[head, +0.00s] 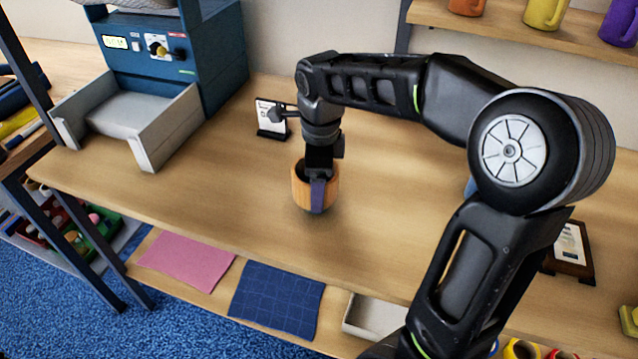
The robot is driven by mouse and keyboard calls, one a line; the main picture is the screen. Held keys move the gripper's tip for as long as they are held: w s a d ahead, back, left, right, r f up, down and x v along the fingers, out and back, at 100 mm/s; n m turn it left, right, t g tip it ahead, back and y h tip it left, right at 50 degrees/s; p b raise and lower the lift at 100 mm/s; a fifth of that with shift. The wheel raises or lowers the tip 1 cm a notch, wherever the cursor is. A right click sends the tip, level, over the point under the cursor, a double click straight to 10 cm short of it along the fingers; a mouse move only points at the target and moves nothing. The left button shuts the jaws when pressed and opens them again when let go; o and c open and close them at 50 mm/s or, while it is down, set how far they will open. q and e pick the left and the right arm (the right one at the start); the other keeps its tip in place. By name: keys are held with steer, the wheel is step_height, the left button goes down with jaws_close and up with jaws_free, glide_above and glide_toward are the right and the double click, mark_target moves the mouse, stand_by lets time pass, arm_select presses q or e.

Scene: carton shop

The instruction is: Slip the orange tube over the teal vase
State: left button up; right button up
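An orange tube (300,194), short and wide with a dark open top, is near the middle of the table. My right gripper (318,190) points down at it, with one finger in front of its near wall. The other finger is hidden, so I cannot tell whether the gripper is shut on the tube. I cannot tell whether the tube rests on the table or is just above it. A small bluish piece (470,187) shows behind my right arm; most of it is hidden, and I cannot tell if it is the teal vase. My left gripper is not in view.
A blue machine (165,45) with a grey tray (135,118) stands at the back left. A small sign (271,120) stands behind the tube. A framed card (570,246) is at the right. The wooden table (235,190) is clear around the tube.

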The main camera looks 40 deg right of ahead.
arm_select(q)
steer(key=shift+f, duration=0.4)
arm_select(e)
steer(key=f, duration=0.1)
steer(key=s+f, duration=0.1)
steer(key=f, duration=0.1)
steer(key=shift+s+a+f+g, duration=0.15)
steer(key=shift+s+g, duration=0.15)
steer(key=shift+g, duration=0.1)
steer(key=o, duration=1.3)
steer(key=shift+c, duration=0.2)
steer(key=r+p, duration=0.2)
steer(key=r, duration=0.1)
steer(key=shift+w+p, duration=0.35)
steer(key=shift+p, duration=0.05)
arm_select(q)
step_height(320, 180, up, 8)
steer(key=p, duration=0.5)
steer(key=shift+p, duration=0.35)
arm_select(e)
step_height(320, 180, up, 7)
steer(key=shift+w+r, duration=0.2)
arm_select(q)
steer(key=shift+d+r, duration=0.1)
